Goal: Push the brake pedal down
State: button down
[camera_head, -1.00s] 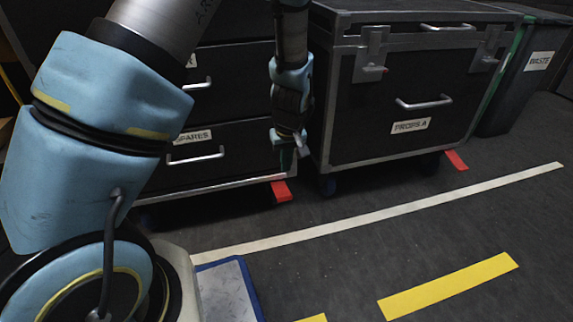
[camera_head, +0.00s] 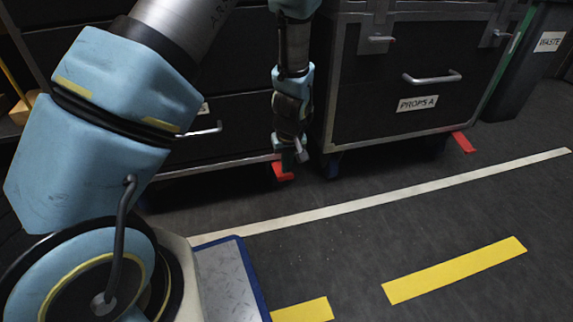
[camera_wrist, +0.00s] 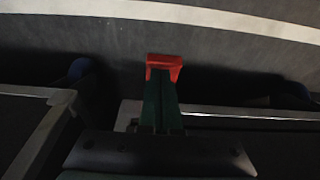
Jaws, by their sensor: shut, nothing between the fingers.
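A red brake pedal (camera_head: 283,173) sticks out low from under the left case, just above the floor. In the wrist view the red pedal (camera_wrist: 164,63) shows just beyond my fingertips. My gripper (camera_head: 289,168) points down over this pedal. Its green fingers (camera_wrist: 161,88) are shut together and empty. The tips overlap the pedal in both views and hide part of it. I cannot tell whether they touch it. A second red pedal (camera_head: 462,142) sits under the right case, away from my gripper.
The left case (camera_head: 235,148) and the PROPS A case (camera_head: 405,125) stand on wheels with a narrow gap between them. A waste bin (camera_head: 525,70) is at the far right. The floor in front, with white (camera_head: 400,197) and yellow (camera_head: 455,270) stripes, is clear.

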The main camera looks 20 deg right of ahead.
jog(key=shift+s+f, duration=0.1)
jog(key=shift+s+f+t, duration=0.1)
jog(key=shift+f+t, duration=0.1)
jog(key=shift+t, duration=0.1)
jog(key=shift+s+f, duration=0.1)
jog(key=shift+f, duration=0.05)
jog(key=shift+s+a+f+t, duration=0.1)
jog(key=shift+s+f+t, duration=0.35)
jog(key=shift+f+t, duration=0.4)
jog(key=shift+s+f+t+h, duration=0.2)
jog(key=shift+f+t+h, duration=0.1)
jog(key=shift+f+t, duration=0.85)
jog(key=shift+f, duration=0.25)
